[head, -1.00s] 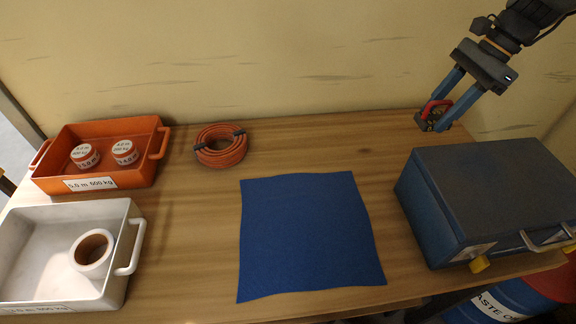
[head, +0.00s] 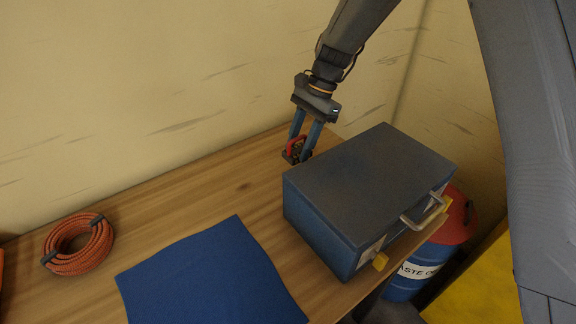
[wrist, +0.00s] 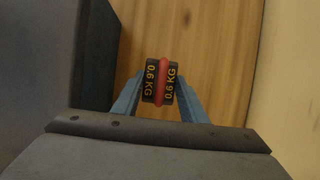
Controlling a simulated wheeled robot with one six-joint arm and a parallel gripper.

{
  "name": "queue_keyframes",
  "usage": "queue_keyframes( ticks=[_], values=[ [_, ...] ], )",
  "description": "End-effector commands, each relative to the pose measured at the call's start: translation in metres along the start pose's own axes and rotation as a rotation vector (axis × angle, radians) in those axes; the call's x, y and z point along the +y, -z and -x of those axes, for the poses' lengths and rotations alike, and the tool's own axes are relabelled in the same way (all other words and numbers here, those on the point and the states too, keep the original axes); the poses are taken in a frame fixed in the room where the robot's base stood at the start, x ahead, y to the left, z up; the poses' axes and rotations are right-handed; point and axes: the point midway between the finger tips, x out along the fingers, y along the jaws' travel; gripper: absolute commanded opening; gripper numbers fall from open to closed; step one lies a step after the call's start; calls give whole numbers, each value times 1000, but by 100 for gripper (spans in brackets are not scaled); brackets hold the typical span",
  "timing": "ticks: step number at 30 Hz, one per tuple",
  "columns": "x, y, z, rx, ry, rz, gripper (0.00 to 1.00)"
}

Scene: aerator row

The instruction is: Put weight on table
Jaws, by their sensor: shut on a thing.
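My gripper (head: 303,150) points down near the back of the wooden table (head: 190,200), just behind the blue toolbox. It is shut on a small dark weight (head: 290,157) with a red band or handle. In the wrist view the weight (wrist: 150,82) sits between the two blue fingers and shows "0.6 KG" in yellow on both sides of the red band. Wood lies behind it in that view. I cannot tell whether the weight touches the tabletop or hangs just above it.
The blue toolbox (head: 370,185) with a grey lid stands close beside my gripper at the table's right end. A blue cloth (head: 210,275) lies in front, and a coil of orange hose (head: 78,244) lies left. A yellow wall rises behind. Bare wood lies between hose and toolbox.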

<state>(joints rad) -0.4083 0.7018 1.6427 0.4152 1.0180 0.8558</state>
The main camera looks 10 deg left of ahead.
Motion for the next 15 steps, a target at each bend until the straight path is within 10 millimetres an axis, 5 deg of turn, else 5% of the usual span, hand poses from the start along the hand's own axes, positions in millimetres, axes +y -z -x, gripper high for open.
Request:
queue_keyframes(
  ticks=[15],
  values=[
    [0,21,-52,-1,0,-1,0]
  ],
)
